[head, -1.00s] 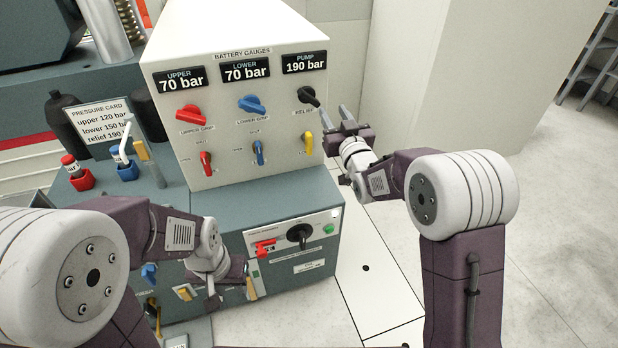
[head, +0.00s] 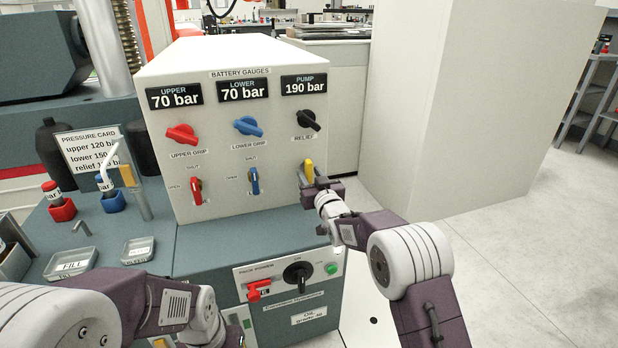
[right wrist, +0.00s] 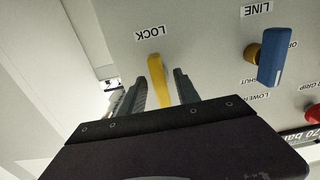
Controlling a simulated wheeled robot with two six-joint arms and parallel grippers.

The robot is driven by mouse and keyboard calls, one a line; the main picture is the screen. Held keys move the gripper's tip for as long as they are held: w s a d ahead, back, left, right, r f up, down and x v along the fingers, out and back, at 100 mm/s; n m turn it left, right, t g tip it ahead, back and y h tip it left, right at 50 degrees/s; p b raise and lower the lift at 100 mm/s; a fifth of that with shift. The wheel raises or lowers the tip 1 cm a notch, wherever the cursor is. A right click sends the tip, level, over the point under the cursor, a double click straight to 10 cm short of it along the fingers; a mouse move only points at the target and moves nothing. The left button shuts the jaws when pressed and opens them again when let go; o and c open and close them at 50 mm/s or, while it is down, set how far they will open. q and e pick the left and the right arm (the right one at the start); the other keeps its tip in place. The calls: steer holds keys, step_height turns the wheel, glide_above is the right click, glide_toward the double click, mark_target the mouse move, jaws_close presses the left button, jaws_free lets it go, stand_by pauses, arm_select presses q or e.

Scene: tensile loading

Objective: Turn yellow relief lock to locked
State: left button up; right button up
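The yellow relief lock lever (head: 309,169) is on the right of the cream panel's front, below the black RELIEF knob (head: 308,121). In the right wrist view the yellow lever (right wrist: 158,78) stands between the fingers of my right gripper (right wrist: 160,90), under a LOCK label seen upside down. My right gripper (head: 305,178) is open around the lever, with a gap on each side. In the head view the gripper partly covers the lever's lower part. My left gripper (head: 235,336) is low at the bottom edge, partly out of frame, and its fingers are unclear.
Red (head: 196,190) and blue (head: 254,181) shut-off levers sit left of the yellow one, below red and blue grip knobs. Gauges above read 70, 70 and 190 bar. A pressure card (head: 92,154) stands at left. A power panel (head: 290,275) is below. Floor at right is clear.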

steer(key=shift+w+a, duration=0.2)
steer(key=shift+w, duration=0.3)
steer(key=shift+c, duration=0.4)
jaws_close()
